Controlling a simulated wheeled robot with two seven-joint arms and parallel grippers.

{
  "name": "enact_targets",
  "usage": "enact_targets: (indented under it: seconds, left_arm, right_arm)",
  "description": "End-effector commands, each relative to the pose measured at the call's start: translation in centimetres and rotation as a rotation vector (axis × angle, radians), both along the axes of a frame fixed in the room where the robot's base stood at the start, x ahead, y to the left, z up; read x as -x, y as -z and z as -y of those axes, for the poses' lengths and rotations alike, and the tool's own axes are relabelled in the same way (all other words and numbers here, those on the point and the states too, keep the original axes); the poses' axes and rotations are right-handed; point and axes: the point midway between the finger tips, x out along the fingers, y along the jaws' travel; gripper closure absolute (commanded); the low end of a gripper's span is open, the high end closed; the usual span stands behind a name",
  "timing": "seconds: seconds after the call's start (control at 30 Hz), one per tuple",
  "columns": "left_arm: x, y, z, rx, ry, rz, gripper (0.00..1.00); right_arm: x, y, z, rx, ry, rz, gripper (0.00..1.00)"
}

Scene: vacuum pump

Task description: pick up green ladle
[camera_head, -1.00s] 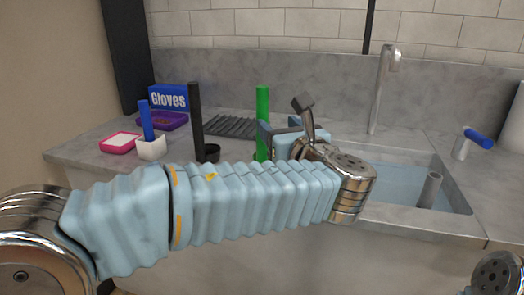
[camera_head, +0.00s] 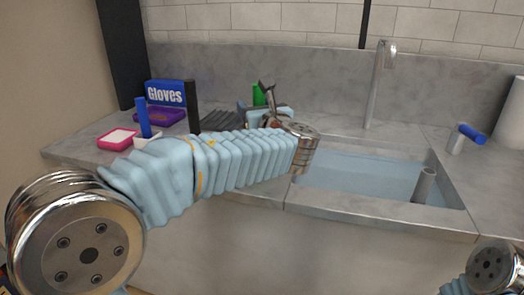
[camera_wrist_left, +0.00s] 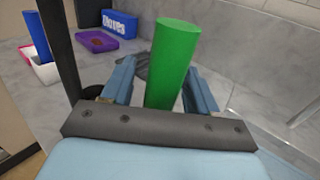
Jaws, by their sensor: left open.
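The green ladle (camera_head: 258,95) stands upright on the counter. In the head view only the top of its handle shows above my left arm, and its lower part is hidden. In the left wrist view its green handle (camera_wrist_left: 172,58) rises between the two fingers of my left gripper (camera_wrist_left: 160,84). The fingers are open, one on each side, with gaps to the handle visible. In the head view my left gripper (camera_head: 263,116) is at the handle. My right gripper is not in view.
A black handle (camera_head: 193,105) stands left of the green one, close to my left gripper. A blue handle (camera_head: 143,117), a pink-rimmed tray (camera_head: 118,138), a purple tray (camera_head: 160,117) and a Gloves box (camera_head: 166,93) are further left. The sink (camera_head: 370,177) lies right.

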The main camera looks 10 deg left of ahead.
Motion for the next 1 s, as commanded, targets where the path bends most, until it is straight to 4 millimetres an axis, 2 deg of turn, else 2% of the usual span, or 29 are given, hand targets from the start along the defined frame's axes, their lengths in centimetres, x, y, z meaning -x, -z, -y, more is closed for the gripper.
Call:
enact_targets:
  seconds: [0.03, 0.07, 0.4, 0.77, 0.87, 0.97, 1.0]
  left_arm:
    - [0.0, 0.0, 0.0, 0.0, 0.0, 0.0, 0.44]
    - [0.0, 0.0, 0.0, 0.0, 0.0, 0.0, 0.49]
    - [0.0, 0.0, 0.0, 0.0, 0.0, 0.0, 1.0]
    - [0.0, -0.3, 0.0, 0.0, 0.0, 0.001, 1.0]
    - [0.0, -1.5, 0.0, 0.002, 0.0, 0.004, 1.0]
    - [0.1, -3.6, 0.0, 0.004, 0.0, 0.005, 1.0]
    - [0.7, -4.3, 0.6, 0.003, 0.004, 0.006, 1.0]
  right_arm:
    - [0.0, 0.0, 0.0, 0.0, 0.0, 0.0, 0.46]
    - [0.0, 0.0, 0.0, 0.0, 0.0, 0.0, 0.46]
    - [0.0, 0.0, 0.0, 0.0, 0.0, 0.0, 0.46]
    - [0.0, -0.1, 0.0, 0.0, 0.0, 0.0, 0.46]
    - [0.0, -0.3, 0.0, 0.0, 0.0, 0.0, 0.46]
    - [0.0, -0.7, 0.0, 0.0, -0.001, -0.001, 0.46]
    - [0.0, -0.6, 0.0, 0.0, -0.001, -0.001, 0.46]
